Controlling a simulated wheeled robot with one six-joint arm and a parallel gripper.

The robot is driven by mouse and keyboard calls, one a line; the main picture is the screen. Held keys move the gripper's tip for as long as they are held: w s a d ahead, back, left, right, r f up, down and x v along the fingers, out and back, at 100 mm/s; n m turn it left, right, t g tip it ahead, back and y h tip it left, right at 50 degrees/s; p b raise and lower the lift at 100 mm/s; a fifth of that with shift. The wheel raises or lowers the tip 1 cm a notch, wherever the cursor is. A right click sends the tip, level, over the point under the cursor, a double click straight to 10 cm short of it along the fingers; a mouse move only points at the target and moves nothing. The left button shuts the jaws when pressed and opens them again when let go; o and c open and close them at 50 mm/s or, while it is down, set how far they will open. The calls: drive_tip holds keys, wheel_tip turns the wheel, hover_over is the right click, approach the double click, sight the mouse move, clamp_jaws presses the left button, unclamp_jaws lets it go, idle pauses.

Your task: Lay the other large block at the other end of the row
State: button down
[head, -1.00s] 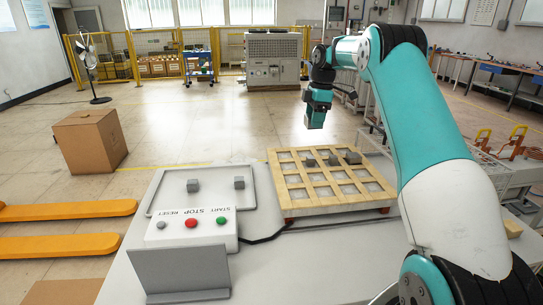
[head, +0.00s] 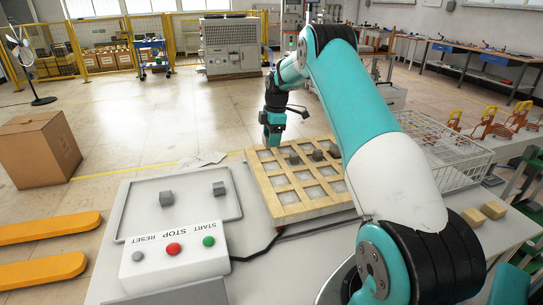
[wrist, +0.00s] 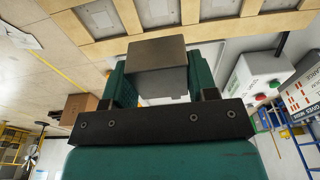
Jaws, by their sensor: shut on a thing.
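My gripper (head: 272,140) is shut on a dark grey large block (wrist: 157,66), which shows between the teal fingers (wrist: 158,88) in the wrist view. In the head view the gripper is at the far left corner of the wooden rack (head: 284,211), and the held block is hard to make out there. Three grey blocks, a left one (head: 294,158), a middle one (head: 318,155) and a right one (head: 335,152), form a row across the rack's far part. The gripper is left of this row. Whether the held block touches the rack cannot be told.
A grey tray (head: 132,237) at the left holds two grey blocks (head: 166,198) (head: 219,188). A button box (head: 190,262) stands before it. A wire basket (head: 455,150) and two tan blocks (head: 480,213) are at the right. Several rack cells are empty.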

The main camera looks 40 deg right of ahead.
drive_tip(key=p, duration=0.1)
hover_over(271, 168)
drive_tip(key=f, duration=0.7)
drive_tip(key=shift+w+d+f, duration=0.15)
drive_tip(key=shift+d+f, duration=0.1)
drive_tip(key=shift+f, duration=0.05)
drive_tip(key=shift+f+b, duration=0.3)
drive_tip(key=shift+f, duration=0.35)
drive_tip(key=shift+f, duration=0.1)
drive_tip(key=shift+c, duration=2.1)
unclamp_jaws()
